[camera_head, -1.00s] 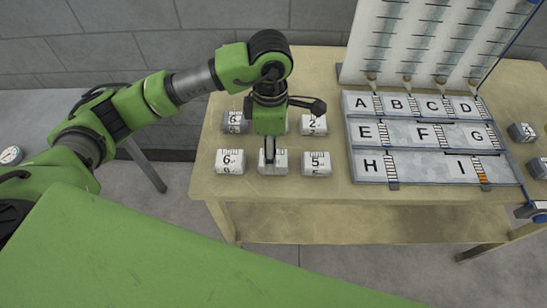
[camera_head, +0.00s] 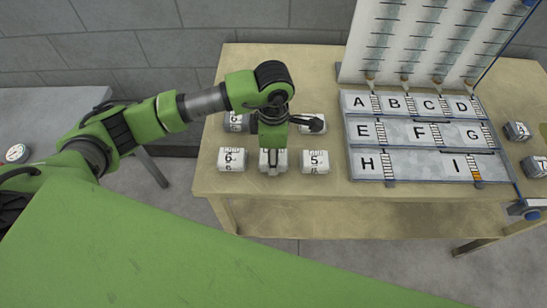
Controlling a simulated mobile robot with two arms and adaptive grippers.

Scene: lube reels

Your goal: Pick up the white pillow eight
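A small white pillow-shaped block (camera_head: 264,165) sits in the middle of the front row on the wooden table. Its printed mark is mostly hidden by my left gripper (camera_head: 272,171), so I cannot read the number. The gripper comes down from above with its fingers at this block. I cannot tell whether they grip it or only stand over it. Beside it lie a white block marked 6 (camera_head: 232,160) on the left and one marked 5 (camera_head: 315,161) on the right. My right gripper is not in view.
A tray lettered A to I (camera_head: 420,136) fills the table's middle, with a white rack (camera_head: 430,40) behind. More grey blocks (camera_head: 517,131) lie at the right.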

